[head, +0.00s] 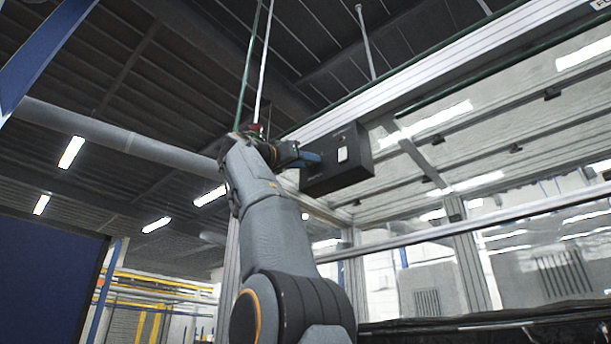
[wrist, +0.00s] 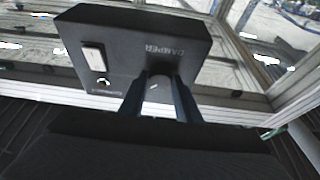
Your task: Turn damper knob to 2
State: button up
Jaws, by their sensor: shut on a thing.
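A black control box (head: 352,178) is mounted high on the framed enclosure in the head view. In the wrist view the box (wrist: 120,45) fills the upper middle, with the word DAMPER upside down on its face. The damper knob (wrist: 158,97) is a grey piece with a small light mark, below that lettering. My gripper (wrist: 161,88) has its two dark fingers on either side of the knob and is shut on it. In the head view my gripper (head: 311,160) reaches the box's left side; the knob is hidden there. I cannot read any numbers around the knob.
A white rectangular plate (wrist: 94,57) is on the box face beside the knob, with a small round fitting (wrist: 103,82) near it. A pale metal frame rail (head: 440,75) and glazed panels run behind the box. A dark blue panel (head: 45,285) stands at left.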

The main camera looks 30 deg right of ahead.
dwell(0.6)
jog(key=o, duration=1.1)
jog(key=shift+c, duration=0.2)
jog(key=b+v, duration=0.4)
jog(key=v, duration=0.3)
jog(key=shift+a+f, duration=0.15)
jog(key=shift+a, duration=0.2)
jog(key=shift+s, duration=0.15)
